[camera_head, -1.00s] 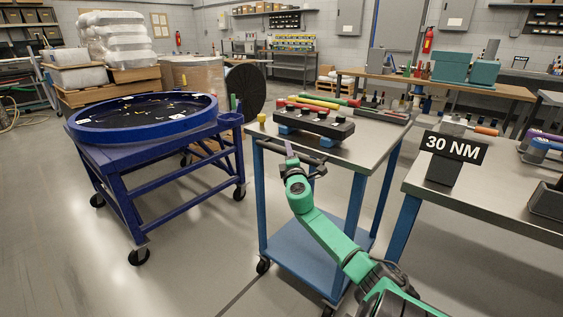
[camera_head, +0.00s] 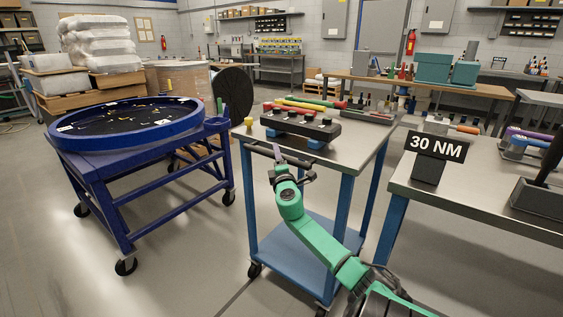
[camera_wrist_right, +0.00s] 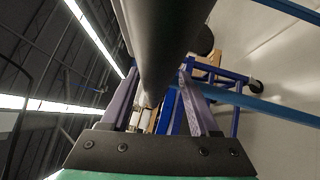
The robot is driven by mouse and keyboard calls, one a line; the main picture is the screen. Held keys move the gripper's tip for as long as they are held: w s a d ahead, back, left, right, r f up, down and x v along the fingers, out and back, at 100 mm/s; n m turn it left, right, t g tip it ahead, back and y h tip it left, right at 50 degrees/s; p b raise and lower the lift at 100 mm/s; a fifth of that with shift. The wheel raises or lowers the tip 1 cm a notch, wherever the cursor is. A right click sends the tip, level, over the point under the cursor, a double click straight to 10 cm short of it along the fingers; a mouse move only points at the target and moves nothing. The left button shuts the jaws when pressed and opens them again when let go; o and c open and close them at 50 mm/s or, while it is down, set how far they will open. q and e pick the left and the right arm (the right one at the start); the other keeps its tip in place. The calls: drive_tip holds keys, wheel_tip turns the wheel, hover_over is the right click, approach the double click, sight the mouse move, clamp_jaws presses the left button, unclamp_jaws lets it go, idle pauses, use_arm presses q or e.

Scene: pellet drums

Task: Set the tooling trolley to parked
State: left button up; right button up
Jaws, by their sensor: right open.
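The tooling trolley (camera_head: 352,140) has a steel top, blue legs, a blue lower shelf and casters. It stands in the middle of the head view. Its dark push handle (camera_head: 262,150) sticks out at the near left end. My right gripper (camera_head: 278,157) is at this handle. In the right wrist view a thick dark bar (camera_wrist_right: 165,40), which looks like the handle, passes between the two open fingers of the gripper (camera_wrist_right: 157,85). I cannot tell whether the fingers touch it. My left gripper is out of view.
A blue wheeled cart (camera_head: 110,190) with a round blue tray (camera_head: 130,122) stands to the left. A steel bench (camera_head: 480,200) with a "30 NM" sign (camera_head: 437,146) stands close on the right. Between cart and trolley lies a strip of open floor.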

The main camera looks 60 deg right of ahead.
drive_tip(key=v, duration=1.3)
drive_tip(key=shift+s, duration=0.25)
drive_tip(key=shift+f, duration=0.1)
